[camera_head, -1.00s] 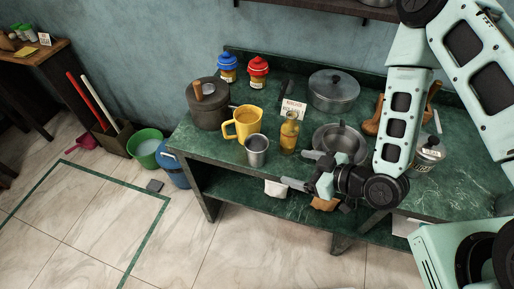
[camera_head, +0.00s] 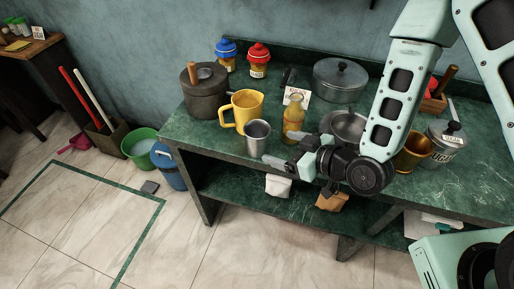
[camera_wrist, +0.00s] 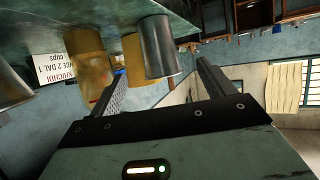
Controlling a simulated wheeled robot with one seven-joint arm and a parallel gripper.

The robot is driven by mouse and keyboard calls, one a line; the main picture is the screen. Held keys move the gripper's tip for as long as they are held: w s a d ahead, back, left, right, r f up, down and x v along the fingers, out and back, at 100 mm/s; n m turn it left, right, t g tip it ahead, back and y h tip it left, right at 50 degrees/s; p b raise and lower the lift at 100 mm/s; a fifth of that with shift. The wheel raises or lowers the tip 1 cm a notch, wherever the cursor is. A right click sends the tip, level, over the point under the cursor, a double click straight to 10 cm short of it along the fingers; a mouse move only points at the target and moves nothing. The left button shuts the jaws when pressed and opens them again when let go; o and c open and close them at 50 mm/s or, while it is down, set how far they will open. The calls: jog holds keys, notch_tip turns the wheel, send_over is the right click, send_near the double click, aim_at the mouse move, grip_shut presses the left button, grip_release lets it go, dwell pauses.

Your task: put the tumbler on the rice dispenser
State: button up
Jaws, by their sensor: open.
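The tumbler (camera_head: 257,137) is a plain metal cup standing upright near the front edge of the green table. It also shows in the wrist view (camera_wrist: 157,48), where the scene is upside down. My gripper (camera_head: 284,152) is open and empty, just right of the tumbler and pointing at it. In the wrist view the tumbler lies ahead, between the directions of the two fingers (camera_wrist: 160,70), apart from them. I cannot tell surely which container is the rice dispenser; a labelled grey canister (camera_head: 444,143) stands at the right, its label too small to read.
A yellow mug (camera_head: 243,108) stands just behind the tumbler, and an amber bottle (camera_head: 293,119) stands close to its right. A brown pot (camera_head: 204,97) is at the left. A metal bowl (camera_head: 343,124) and a brass pot (camera_head: 413,151) are near my arm. The table's front edge is close.

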aim_at(257, 138)
jog(key=shift+w+a+f+b, duration=0.6)
jog(key=shift+f+b, duration=0.05)
jog(key=shift+b, duration=1.55)
jog(key=shift+w+a, duration=0.15)
jog(key=shift+a, duration=0.1)
jog(key=shift+r+p+x, duration=0.15)
jog(key=shift+p+x, duration=0.15)
jog(key=shift+x, duration=1.45)
jog(key=shift+r+p+x, duration=0.15)
jog(key=shift+p+x, duration=0.1)
jog(key=shift+x, duration=1.5)
jog(key=shift+w, duration=0.15)
jog(key=c, duration=1.2)
jog(key=shift+o, duration=0.2)
notch_tip(257, 138, up, 10)
jog(key=shift+f, duration=0.1)
